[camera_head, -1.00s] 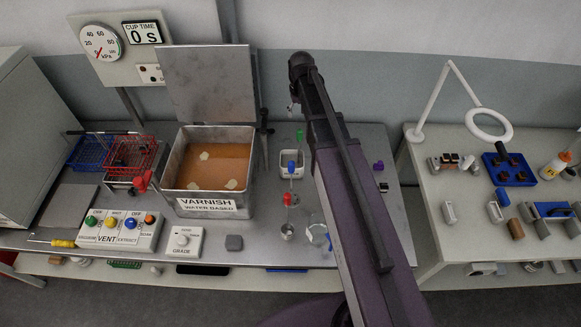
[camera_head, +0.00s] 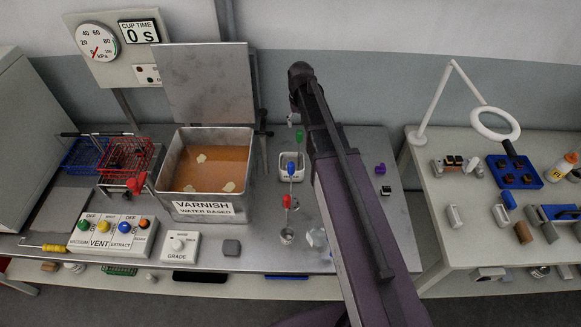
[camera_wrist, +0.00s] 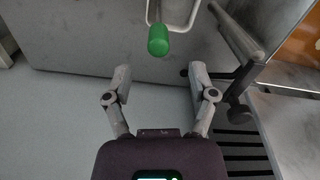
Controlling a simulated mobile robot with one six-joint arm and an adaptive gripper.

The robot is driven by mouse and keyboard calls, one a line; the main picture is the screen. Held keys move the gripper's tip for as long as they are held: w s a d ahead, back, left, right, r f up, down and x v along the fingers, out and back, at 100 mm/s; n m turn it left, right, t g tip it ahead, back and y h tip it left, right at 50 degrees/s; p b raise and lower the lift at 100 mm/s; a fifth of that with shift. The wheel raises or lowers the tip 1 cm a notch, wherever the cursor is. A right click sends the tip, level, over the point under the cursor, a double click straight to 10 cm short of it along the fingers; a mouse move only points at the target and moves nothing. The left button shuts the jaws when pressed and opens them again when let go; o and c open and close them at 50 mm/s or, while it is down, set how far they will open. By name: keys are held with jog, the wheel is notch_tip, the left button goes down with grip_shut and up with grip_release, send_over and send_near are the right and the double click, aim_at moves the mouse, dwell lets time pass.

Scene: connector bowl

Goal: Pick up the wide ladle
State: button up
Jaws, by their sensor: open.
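In the head view, several long-handled ladles or dip cups hang or stand between the varnish tank and my arm. They have a green grip (camera_head: 300,136), a blue grip (camera_head: 291,168) and a red grip (camera_head: 287,201). I cannot tell which is the wide ladle. In the wrist view, a green grip (camera_wrist: 158,40) with a bent wire frame lies just beyond the fingertips, slightly left of centre. My gripper (camera_wrist: 160,76) is open and empty, with its two fingers spread below the green grip. In the head view the gripper is mostly hidden by my arm.
The varnish tank (camera_head: 240,206) with its raised lid (camera_head: 210,84) stands left of the ladles. A side table with a lamp (camera_head: 495,124) stands at the right.

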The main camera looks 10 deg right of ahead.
aim_at(299, 130)
jog(key=shift+f, duration=0.1)
jog(key=shift+f+b, duration=2.55)
jog(key=shift+b, duration=0.1)
jog(key=shift+c, duration=0.2)
grip_shut()
